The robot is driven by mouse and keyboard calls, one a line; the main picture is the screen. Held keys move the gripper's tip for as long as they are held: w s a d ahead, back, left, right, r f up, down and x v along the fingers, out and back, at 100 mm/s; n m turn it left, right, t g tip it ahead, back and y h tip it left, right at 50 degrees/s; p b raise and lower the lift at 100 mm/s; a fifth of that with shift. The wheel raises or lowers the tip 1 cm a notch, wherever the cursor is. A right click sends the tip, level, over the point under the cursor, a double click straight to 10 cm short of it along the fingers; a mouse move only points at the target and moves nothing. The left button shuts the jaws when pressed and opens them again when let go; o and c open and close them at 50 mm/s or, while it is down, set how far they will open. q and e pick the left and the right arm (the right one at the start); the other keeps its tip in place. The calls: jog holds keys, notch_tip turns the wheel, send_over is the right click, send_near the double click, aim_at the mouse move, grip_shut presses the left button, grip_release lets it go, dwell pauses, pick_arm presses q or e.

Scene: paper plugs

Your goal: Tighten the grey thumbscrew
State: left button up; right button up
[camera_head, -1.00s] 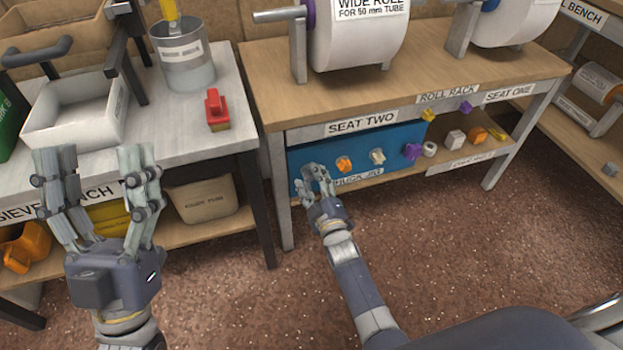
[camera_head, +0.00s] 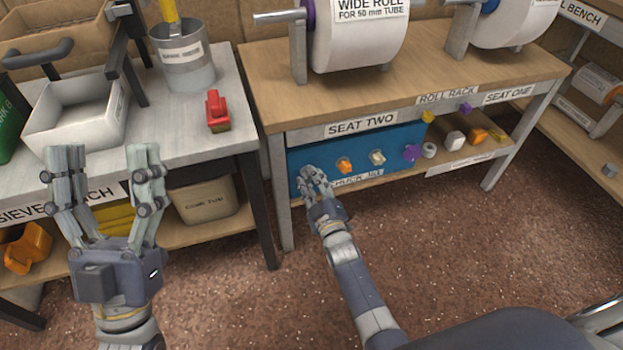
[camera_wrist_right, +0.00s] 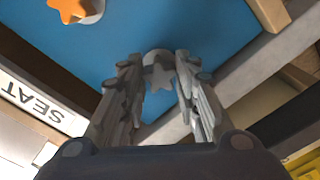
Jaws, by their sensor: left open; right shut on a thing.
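The grey thumbscrew (camera_wrist_right: 160,76) is a star-shaped knob on the blue chuck jig panel (camera_wrist_right: 200,30), seen in the right wrist view. My right gripper (camera_wrist_right: 159,82) has its fingers shut on it, one on each side. In the head view my right gripper (camera_head: 316,180) is at the lower left of the blue panel (camera_head: 310,150), below the SEAT TWO label, and hides the thumbscrew. My left gripper (camera_head: 106,165) is open and empty, in front of the sieve bench.
An orange knob (camera_head: 344,164), a cream knob (camera_head: 377,157) and a purple knob (camera_head: 411,152) sit to the right on the panel. Loose parts lie on the shelf beyond. A dark bench leg (camera_head: 262,215) stands left of my right gripper. The floor in front is clear.

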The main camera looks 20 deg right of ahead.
jog(key=shift+m+p, duration=0.3)
jog(key=shift+m, duration=1.8)
jog(key=shift+m+p, duration=0.35)
jog(key=shift+m, duration=0.65)
jog(key=m, duration=0.4)
pick_arm(q)
jog(key=w+f+g+y, duration=0.2)
jog(key=w+f+g, duration=0.3)
jog(key=f, duration=0.2)
pick_arm(e)
jog(key=m, duration=0.5)
jog(key=shift+m, duration=0.4)
jog(key=m, duration=0.4)
jog(key=shift+m+b, duration=0.35)
jog(key=shift+m, duration=0.35)
jog(key=shift+o, duration=1.1)
pick_arm(q)
jog(key=s+r+t, duration=0.1)
jog(key=r+t+h, duration=0.1)
jog(key=r, duration=0.1)
jog(key=s+r+t, duration=0.1)
jog(key=r, duration=0.1)
jog(key=shift+s+d, duration=0.15)
jog(key=shift+s, duration=0.15)
pick_arm(e)
grip_shut()
pick_arm(q)
jog(key=shift+s, duration=0.15)
